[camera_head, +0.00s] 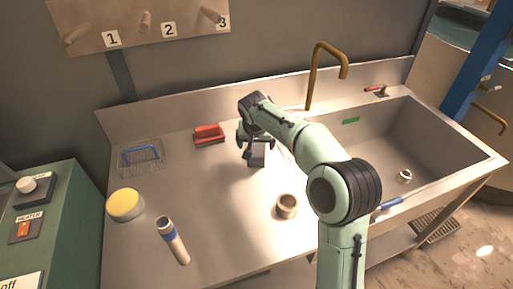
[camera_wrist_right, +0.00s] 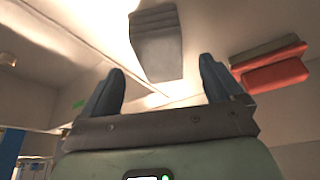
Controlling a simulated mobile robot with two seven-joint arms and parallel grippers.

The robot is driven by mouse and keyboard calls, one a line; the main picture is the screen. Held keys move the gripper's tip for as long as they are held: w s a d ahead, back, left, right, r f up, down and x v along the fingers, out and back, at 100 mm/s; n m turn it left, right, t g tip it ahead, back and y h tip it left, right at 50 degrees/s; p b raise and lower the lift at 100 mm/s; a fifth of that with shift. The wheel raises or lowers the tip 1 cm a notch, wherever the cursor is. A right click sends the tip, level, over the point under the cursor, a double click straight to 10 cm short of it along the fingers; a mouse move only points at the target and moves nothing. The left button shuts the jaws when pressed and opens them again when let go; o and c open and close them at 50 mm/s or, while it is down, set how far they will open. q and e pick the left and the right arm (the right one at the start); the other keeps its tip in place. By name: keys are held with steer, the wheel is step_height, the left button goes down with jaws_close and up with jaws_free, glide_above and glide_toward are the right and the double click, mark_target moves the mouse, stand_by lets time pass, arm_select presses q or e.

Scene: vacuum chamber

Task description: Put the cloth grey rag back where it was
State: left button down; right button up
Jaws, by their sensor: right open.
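The grey rag (camera_head: 257,158) lies folded on the metal counter, left of the sink. In the right wrist view the grey rag (camera_wrist_right: 155,50) shows just beyond and between the fingertips. My right gripper (camera_head: 248,146) is over the counter right at the rag, partly covering it in the head view. In the wrist view its two fingers (camera_wrist_right: 161,68) are apart, with no rag seen clamped between them. My left gripper is not in view.
A red and grey block (camera_head: 208,135) sits close to the left of my right gripper. The sink (camera_head: 385,145) is right; numbered pegs (camera_head: 145,22) are above.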

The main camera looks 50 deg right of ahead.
steer(key=v, duration=0.7)
stand_by(0.5)
